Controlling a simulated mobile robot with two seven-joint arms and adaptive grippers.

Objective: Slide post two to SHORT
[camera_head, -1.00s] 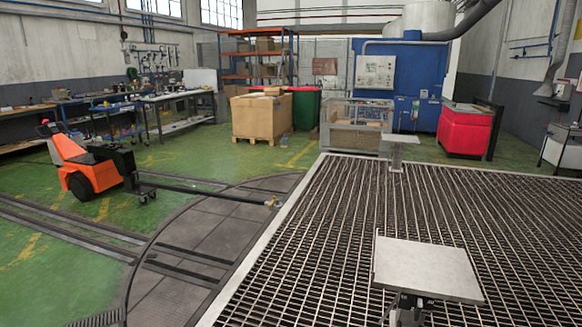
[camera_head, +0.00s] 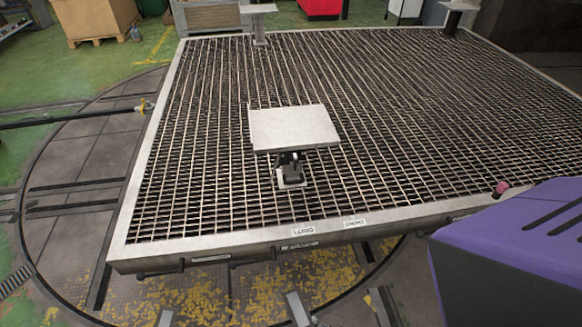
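A post with a flat grey square plate (camera_head: 294,128) on top stands on the grated platform (camera_head: 115,240) near its front edge. Its dark stem and small foot (camera_head: 291,180) show below the plate. Two more plate-topped posts stand at the back, one at the back left (camera_head: 259,25) and one at the back right (camera_head: 455,12). I cannot read a number on any post. Two small white labels are on the front rim, a left label (camera_head: 303,231) that seems to read LONG and a right label (camera_head: 354,223) too blurred to read surely. Neither gripper is in view.
A large purple body with dark slots (camera_head: 510,255) fills the lower right and hides the platform's front right corner. A small pink knob (camera_head: 502,187) sits beside it. Open grating surrounds the front post.

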